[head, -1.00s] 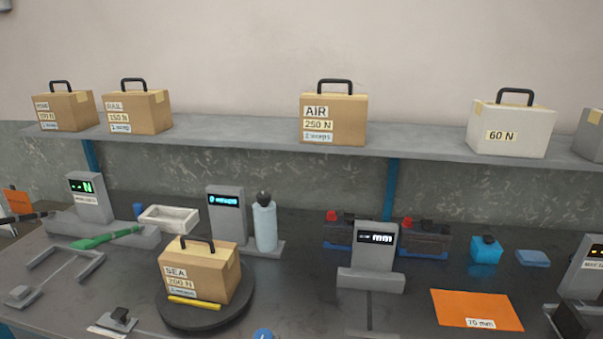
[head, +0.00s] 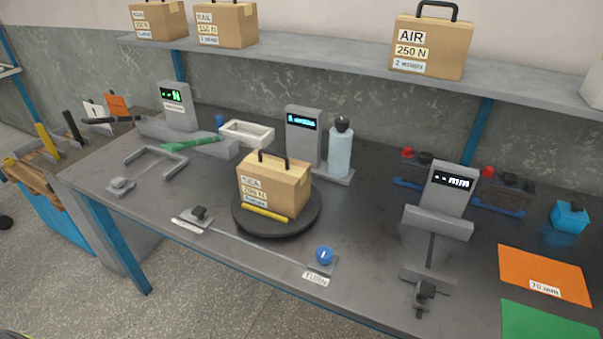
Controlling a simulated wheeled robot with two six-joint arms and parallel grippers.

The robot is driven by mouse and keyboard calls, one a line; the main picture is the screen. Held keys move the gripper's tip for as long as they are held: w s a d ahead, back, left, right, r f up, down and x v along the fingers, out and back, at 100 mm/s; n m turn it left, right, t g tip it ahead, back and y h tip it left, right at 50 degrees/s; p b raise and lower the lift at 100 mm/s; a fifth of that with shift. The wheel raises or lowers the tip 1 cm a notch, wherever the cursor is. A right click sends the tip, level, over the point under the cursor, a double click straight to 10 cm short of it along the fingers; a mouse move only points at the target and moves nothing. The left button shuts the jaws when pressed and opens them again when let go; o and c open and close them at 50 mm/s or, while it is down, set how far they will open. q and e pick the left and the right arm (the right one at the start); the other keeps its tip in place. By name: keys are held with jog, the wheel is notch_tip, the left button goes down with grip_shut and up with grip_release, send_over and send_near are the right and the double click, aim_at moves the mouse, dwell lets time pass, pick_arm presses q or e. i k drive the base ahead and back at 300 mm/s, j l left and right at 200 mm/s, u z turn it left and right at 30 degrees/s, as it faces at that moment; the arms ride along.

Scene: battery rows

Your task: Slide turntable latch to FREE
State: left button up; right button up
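The turntable (head: 262,229) is a dark round disc near the bench's front edge. The SEA 200 N carton (head: 290,188) stands on it, with a yellow bar (head: 265,213) at its front foot. A black knob on a small grey base, which looks like the latch (head: 199,213), sits front left of the disc. A white label (head: 188,226) lies before it, too small to read. A blue knob (head: 324,255) with a TURN label (head: 316,279) sits front right, and a thin rail runs between the two knobs. Neither of my grippers is in view.
Displays stand behind the turntable (head: 303,137) and to its right (head: 448,190). A pale bottle (head: 340,152) and white tray (head: 247,133) are at the back. An orange sheet (head: 545,270) lies at right. The shelf (head: 330,60) above holds cartons. Open floor (head: 190,300) lies in front.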

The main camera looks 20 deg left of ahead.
aim_at(198, 211)
jog(key=u, duration=1.35)
